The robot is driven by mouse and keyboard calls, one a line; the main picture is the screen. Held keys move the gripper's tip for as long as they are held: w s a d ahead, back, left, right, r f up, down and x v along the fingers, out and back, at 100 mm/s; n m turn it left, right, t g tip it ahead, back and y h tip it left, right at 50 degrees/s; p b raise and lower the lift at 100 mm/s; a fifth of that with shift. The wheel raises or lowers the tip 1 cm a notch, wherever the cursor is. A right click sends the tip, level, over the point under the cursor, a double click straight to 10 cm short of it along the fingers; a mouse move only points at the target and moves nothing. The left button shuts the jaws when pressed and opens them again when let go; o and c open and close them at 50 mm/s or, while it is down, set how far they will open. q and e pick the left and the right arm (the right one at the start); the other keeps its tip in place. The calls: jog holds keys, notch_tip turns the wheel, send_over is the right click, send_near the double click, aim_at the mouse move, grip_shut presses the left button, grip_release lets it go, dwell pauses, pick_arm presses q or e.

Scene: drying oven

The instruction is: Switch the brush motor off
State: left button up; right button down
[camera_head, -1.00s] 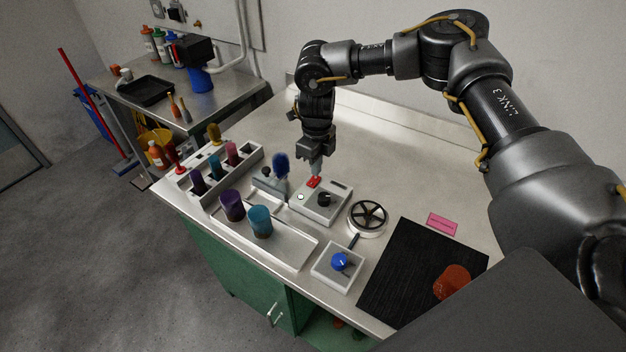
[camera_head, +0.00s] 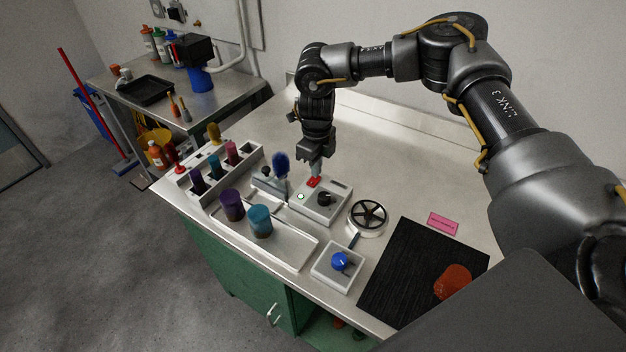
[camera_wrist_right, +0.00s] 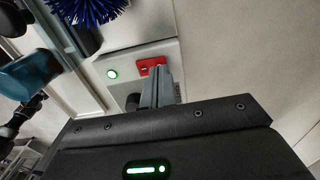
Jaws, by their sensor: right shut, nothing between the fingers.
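The motor control box (camera_head: 322,209) is a pale box on the bench with a red switch (camera_head: 313,182), a black knob (camera_head: 324,199) and a lit green-white lamp (camera_head: 301,196). The blue brush (camera_head: 281,165) stands just left of it. My right gripper (camera_head: 315,172) is shut and empty, pointing down at the red switch. In the right wrist view its fingertips (camera_wrist_right: 158,72) overlap the red switch (camera_wrist_right: 148,65); whether they touch cannot be told. The lamp (camera_wrist_right: 112,74) glows green there. My left gripper is not in view.
A rack (camera_head: 210,185) with several coloured rolls stands left of the box. A black wheel (camera_head: 368,214), a small box with a blue knob (camera_head: 340,262) and a black mat (camera_head: 400,285) lie to the right. The bench behind is clear.

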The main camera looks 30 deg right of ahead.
jog(key=shift+f, duration=0.55)
jog(key=shift+r, duration=0.1)
notch_tip(320, 180, up, 7)
jog(key=p, duration=0.5)
dwell(0.4)
dwell(0.4)
